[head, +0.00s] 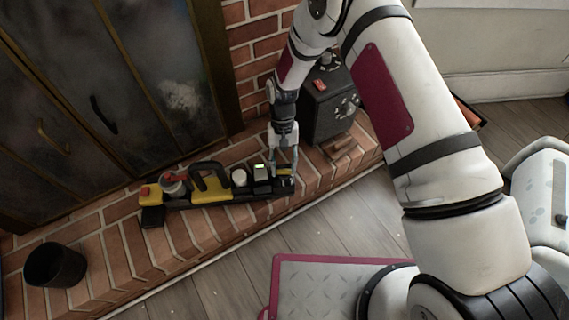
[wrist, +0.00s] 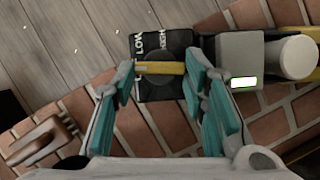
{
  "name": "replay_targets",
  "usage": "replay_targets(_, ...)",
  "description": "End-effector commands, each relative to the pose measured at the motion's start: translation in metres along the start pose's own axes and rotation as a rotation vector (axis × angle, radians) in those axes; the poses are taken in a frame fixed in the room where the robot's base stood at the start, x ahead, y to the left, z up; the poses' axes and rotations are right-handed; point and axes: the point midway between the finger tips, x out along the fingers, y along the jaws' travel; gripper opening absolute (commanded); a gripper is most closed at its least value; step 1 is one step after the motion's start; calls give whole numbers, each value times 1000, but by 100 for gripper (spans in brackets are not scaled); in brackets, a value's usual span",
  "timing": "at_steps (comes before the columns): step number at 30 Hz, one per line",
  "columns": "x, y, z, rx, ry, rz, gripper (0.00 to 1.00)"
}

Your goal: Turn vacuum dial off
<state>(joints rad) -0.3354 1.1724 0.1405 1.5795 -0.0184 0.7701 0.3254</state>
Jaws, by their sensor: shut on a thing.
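The vacuum, a long black and yellow device (head: 212,188), lies on the brick hearth in the head view. At its right end is a black panel (wrist: 147,43) marked LOW and HIGH in the wrist view. On the panel is the dial (wrist: 160,68), with a yellow bar running across the picture. My gripper (head: 285,165) reaches down onto this end. In the wrist view my gripper (wrist: 163,72) has its teal fingers on either side of the dial, shut on the bar's ends. An off marking cannot be made out; part of the panel is hidden.
A grey box with a lit display (wrist: 242,82) and a white cap (wrist: 298,57) sit beside the dial. A dark box with a red switch (head: 328,105) stands close right of my gripper. A black cup (head: 55,266) stands at left. Wooden floor lies in front.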

Motion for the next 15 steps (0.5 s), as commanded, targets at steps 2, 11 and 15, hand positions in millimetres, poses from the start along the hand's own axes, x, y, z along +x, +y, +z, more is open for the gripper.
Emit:
replay_targets(2, 0, -1, -1, -33, 3, 13, 12)
replay_targets(11, 0, -2, -1, -99, 3, 41, 12)
replay_targets(15, 0, -2, -1, -106, 3, 43, 12)
